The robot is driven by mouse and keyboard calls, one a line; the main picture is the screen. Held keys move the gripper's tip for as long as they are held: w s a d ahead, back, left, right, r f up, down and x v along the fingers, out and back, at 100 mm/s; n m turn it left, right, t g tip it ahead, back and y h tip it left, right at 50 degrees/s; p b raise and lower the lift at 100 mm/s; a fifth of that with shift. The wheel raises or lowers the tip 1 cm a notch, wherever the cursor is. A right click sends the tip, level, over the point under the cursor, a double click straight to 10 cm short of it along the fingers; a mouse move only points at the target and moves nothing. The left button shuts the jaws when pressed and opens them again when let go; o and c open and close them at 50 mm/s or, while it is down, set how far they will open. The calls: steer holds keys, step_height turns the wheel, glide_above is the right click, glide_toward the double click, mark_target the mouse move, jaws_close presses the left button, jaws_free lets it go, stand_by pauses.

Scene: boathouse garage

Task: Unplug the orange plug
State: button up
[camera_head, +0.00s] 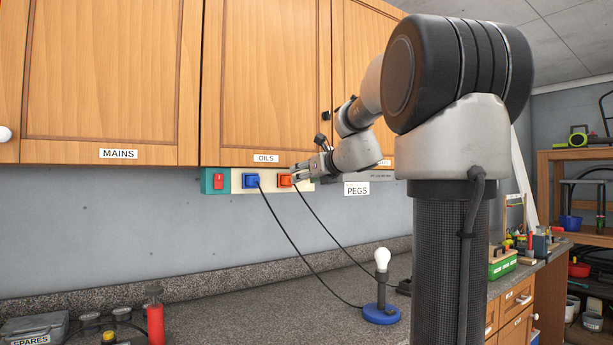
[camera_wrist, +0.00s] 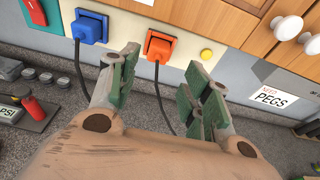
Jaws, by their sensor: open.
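The orange plug (camera_head: 286,181) sits in the socket strip (camera_head: 236,186) under the wooden wall cupboards, with a black cord hanging from it. In the wrist view the orange plug (camera_wrist: 160,46) shows above and between the two fingers. My gripper (camera_head: 297,174) is beside the plug in the head view. In the wrist view my gripper (camera_wrist: 163,78) has its green-padded fingers spread apart with nothing between them but the plug's cord behind. Whether a finger touches the plug cannot be told.
A blue plug (camera_head: 251,181) with its own cord is left of the orange one, beside a red switch (camera_head: 218,181). A lamp with a blue base (camera_head: 381,314) stands on the grey worktop. A red bottle (camera_head: 155,322) stands at front left. The cupboards (camera_head: 262,80) overhang the strip.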

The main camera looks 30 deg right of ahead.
steer(key=w+f, duration=0.1)
steer(key=w, duration=0.7)
steer(key=shift+w+a+f, duration=0.25)
steer(key=shift+w+f, duration=0.15)
jaws_close()
steer(key=shift+s, duration=0.15)
steer(key=shift+s+d, duration=0.1)
steer(key=shift+s, duration=2.75)
